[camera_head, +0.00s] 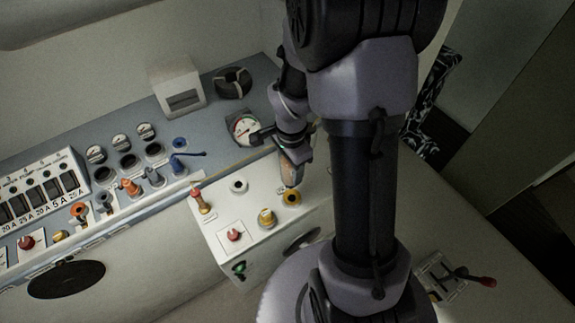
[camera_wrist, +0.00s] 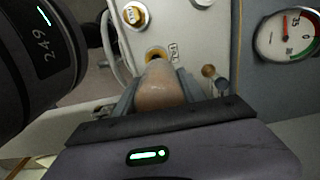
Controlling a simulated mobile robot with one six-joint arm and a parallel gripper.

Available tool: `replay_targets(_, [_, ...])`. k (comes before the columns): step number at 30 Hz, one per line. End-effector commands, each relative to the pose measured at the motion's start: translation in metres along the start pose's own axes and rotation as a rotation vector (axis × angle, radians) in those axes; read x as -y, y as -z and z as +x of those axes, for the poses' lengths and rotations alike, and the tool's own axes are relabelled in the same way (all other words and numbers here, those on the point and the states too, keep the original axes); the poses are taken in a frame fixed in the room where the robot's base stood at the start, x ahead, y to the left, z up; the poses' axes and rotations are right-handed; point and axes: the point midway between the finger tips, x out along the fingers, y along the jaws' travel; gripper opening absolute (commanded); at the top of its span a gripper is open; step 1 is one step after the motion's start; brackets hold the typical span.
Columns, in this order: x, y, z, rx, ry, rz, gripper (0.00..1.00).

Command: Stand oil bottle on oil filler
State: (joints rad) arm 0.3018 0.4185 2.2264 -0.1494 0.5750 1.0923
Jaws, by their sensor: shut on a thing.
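My gripper (camera_head: 288,160) is shut on a brownish oil bottle (camera_head: 291,173), held above the white console box. In the wrist view the bottle (camera_wrist: 160,90) sits between the two fingers and points away from the camera. The oil filler looks like a yellow ring with a dark centre (camera_head: 292,198) on the box top. It also shows in the wrist view (camera_wrist: 154,51), partly hidden behind the bottle's far end. The bottle's lower end is right over or at the filler; I cannot tell whether they touch.
A yellow cap (camera_head: 267,217), a white round fitting (camera_head: 239,185), a red button (camera_head: 234,235) and a red-topped lever (camera_head: 201,201) share the box top. A gauge (camera_head: 243,127) is behind. Several switches and plugs line the blue panel (camera_head: 218,142) to the left.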

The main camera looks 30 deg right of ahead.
Motion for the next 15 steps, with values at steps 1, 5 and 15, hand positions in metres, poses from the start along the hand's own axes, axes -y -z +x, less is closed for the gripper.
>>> replay_targets(1, [0.0,0.0,0.001,0.0,0.0,0.0,0.0])
replay_targets(5, [0.0,0.0,0.005,0.0,0.0,-0.001,0.0])
replay_targets(15, [0.0,0.0,0.023,0.0,-0.001,-0.001,0.0])
